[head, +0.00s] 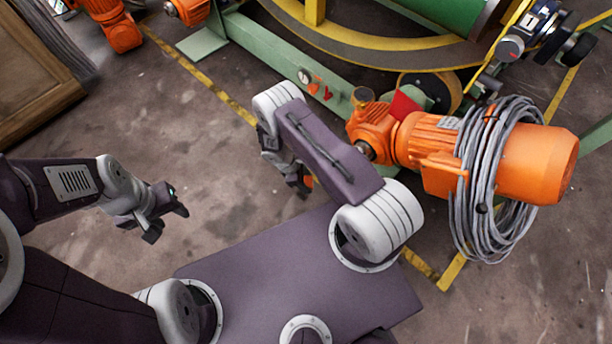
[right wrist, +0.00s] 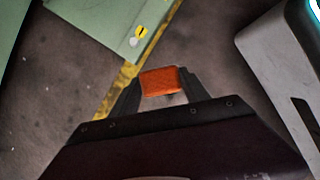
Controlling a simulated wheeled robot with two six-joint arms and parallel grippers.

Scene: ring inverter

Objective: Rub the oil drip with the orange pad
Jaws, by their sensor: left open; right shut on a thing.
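My right gripper (head: 302,184) is shut on the orange pad (right wrist: 160,81). In the right wrist view the pad sits between the two dark fingertips, with the floor and a yellow line behind it. In the head view only a small orange bit of the pad (head: 308,181) shows, as my right arm covers most of that spot. My left gripper (head: 166,211) is open and empty above the bare floor at the left. I cannot make out the oil drip in either view; dark stains on the floor are too vague to tell.
A green steel frame (head: 270,55) runs across the back. An orange motor (head: 535,165) with a coil of grey cable (head: 485,190) stands to the right of my right arm. A wooden crate (head: 35,75) is at the far left. The concrete floor (head: 190,130) between is clear.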

